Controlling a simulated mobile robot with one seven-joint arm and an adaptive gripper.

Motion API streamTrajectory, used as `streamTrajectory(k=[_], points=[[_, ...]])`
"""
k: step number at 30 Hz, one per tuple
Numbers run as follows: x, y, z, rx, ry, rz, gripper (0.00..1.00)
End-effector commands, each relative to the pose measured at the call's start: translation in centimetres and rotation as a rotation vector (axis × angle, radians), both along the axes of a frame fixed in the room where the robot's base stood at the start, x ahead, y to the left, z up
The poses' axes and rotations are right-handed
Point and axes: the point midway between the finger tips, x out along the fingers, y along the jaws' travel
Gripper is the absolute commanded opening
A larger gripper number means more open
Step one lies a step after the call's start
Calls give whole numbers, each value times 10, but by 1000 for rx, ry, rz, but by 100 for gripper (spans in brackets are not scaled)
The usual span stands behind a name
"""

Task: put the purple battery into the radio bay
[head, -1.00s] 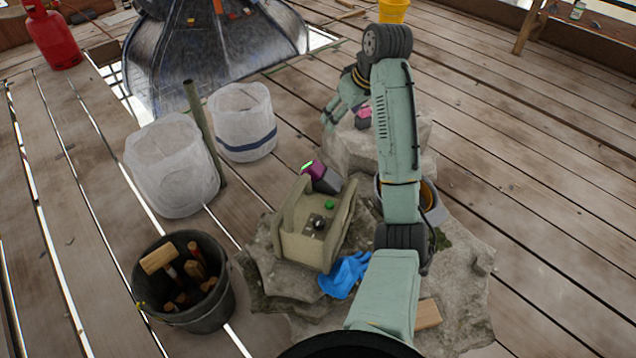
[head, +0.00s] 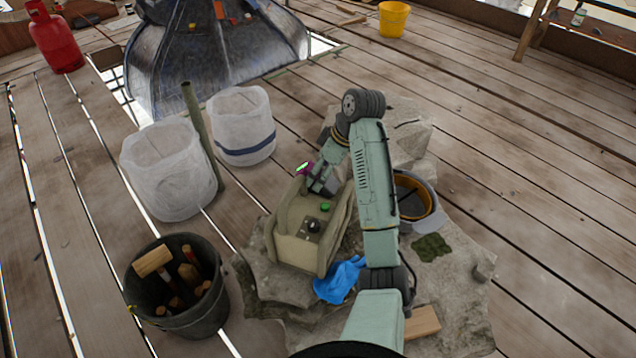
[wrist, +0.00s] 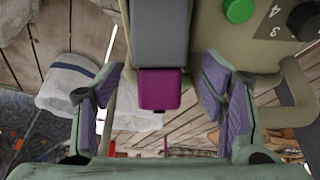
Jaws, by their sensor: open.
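The purple battery, a grey block with a purple end (wrist: 160,90), lies between my open fingers in the wrist view, with a gap on each side. In the head view its purple end, with a bright green mark, shows (head: 303,169) at the far end of the beige radio (head: 290,245). How deep it sits in the bay is hidden. My gripper (head: 317,181) is at that far end, partly hidden by my arm. The radio's green knob (wrist: 238,10) and dark knob (wrist: 304,20) show at the upper right of the wrist view.
The radio stands on a rock (head: 258,290) with a blue glove (head: 338,282) against it. A grey-rimmed bucket (head: 432,215) is right of my arm. A black tool bucket (head: 205,318) and two white sacks (head: 165,180) stand left.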

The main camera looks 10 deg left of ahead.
Motion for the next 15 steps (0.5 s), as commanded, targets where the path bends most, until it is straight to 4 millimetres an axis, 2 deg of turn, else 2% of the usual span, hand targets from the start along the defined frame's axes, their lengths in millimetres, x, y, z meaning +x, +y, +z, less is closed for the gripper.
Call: streamTrajectory(k=[5, 12, 15], points=[[1, 7, -16, 1, 0, 0, 65], [1, 7, -18, 0, -1, 0, 65], [1, 7, -18, 0, -1, 0, 58]])
